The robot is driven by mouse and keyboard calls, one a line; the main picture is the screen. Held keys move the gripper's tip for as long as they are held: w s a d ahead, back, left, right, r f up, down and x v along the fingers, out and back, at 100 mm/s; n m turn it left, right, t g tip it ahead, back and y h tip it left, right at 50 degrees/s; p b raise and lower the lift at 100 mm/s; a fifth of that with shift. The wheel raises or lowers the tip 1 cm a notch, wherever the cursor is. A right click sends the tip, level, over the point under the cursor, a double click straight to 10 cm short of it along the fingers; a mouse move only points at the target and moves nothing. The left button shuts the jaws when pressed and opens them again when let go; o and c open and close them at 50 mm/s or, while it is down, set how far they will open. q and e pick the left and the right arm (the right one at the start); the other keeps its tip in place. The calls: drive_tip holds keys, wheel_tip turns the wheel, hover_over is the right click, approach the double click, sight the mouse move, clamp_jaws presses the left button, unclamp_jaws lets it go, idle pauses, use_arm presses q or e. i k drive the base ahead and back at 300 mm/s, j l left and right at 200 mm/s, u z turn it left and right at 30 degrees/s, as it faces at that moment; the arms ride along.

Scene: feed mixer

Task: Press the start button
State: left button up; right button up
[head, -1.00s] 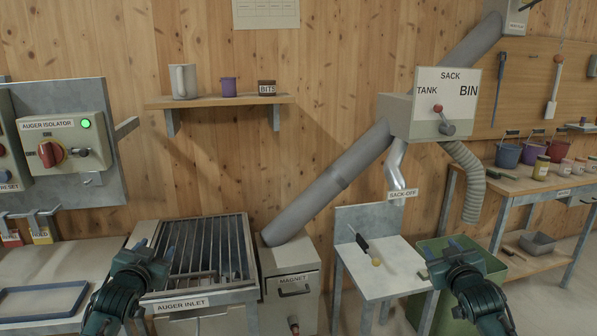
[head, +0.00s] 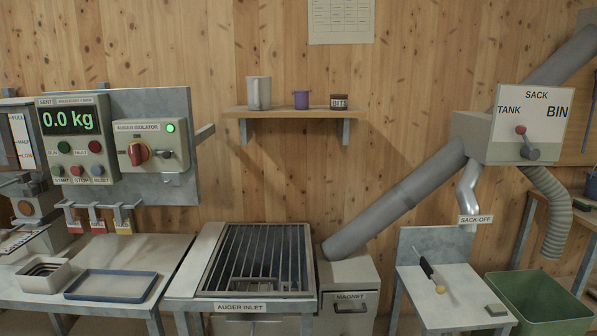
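The start button (head: 58,171) is a small green button at the lower left of the grey control panel (head: 47,104) on the left of the head view. Its label below is small and reads roughly START. The red stop button (head: 77,170) and the blue reset button (head: 97,170) sit beside it to the right. Above them are a green lamp (head: 64,147) marked RUN and a red lamp (head: 95,146) marked FAULT. The display (head: 70,120) reads 0.0 kg. Neither of my grippers is in view.
The auger isolator (head: 150,147) with a red knob and lit green light is right of the panel. Below are hanging tags (head: 98,222), a bench with a blue-rimmed tray (head: 110,297), and the auger inlet grate (head: 258,262). A green bin (head: 540,305) stands at right.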

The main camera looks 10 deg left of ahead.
sight(57, 170)
drive_tip(key=u, duration=1.6)
